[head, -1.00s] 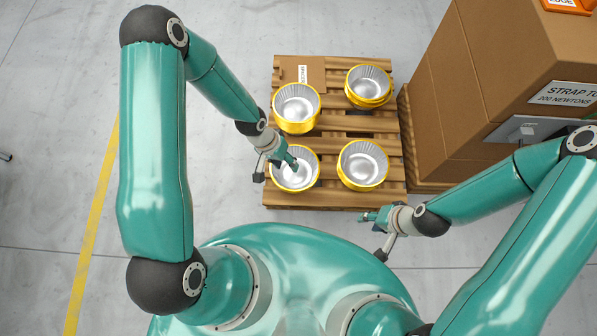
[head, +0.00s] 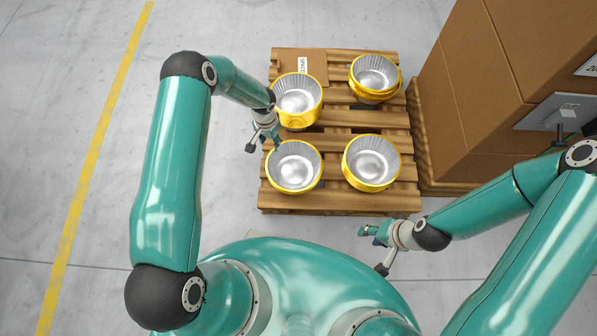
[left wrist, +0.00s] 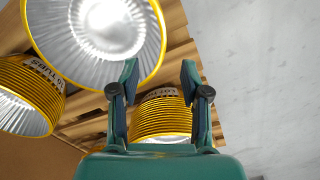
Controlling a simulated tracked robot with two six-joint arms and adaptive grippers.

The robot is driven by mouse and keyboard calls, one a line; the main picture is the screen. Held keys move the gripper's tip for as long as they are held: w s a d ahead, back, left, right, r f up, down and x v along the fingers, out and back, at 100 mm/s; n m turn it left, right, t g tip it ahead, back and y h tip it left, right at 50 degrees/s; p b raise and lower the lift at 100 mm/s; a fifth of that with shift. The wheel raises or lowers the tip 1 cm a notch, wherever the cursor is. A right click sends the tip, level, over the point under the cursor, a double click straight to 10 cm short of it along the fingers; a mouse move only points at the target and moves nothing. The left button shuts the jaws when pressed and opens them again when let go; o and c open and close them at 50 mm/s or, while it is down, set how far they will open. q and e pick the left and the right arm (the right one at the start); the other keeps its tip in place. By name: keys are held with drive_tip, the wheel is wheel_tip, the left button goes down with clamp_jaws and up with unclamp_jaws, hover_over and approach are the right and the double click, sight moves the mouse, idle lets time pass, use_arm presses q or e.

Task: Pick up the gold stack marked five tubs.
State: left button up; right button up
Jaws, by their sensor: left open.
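Four stacks of silver foil tubs with gold rims stand on a wooden pallet (head: 340,201): front left (head: 294,167), front right (head: 371,163), back left (head: 297,98) and back right (head: 375,78). My left gripper (head: 275,140) is open at the pallet's left side, between the two left stacks. In the left wrist view its open fingers (left wrist: 160,82) straddle the line to a ribbed gold stack (left wrist: 160,122), whose label is partly hidden. A large tub (left wrist: 105,28) fills the top, and another labelled stack (left wrist: 30,92) is at left. I cannot read a five. My right gripper (head: 368,233) is empty in front of the pallet.
A flat cardboard piece (head: 305,65) with a label lies at the pallet's back left. Tall cardboard boxes (head: 470,90) stand close to the pallet's right. Bare floor (head: 200,35) with a yellow line (head: 98,150) is free at left.

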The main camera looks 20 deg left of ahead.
sight(272, 152)
use_arm(q)
wheel_tip(272, 152, down, 8)
drive_tip(key=shift+w+f+b, duration=0.1)
drive_tip(key=shift+w+b, duration=0.05)
drive_tip(key=shift+b, duration=0.85)
clamp_jaws()
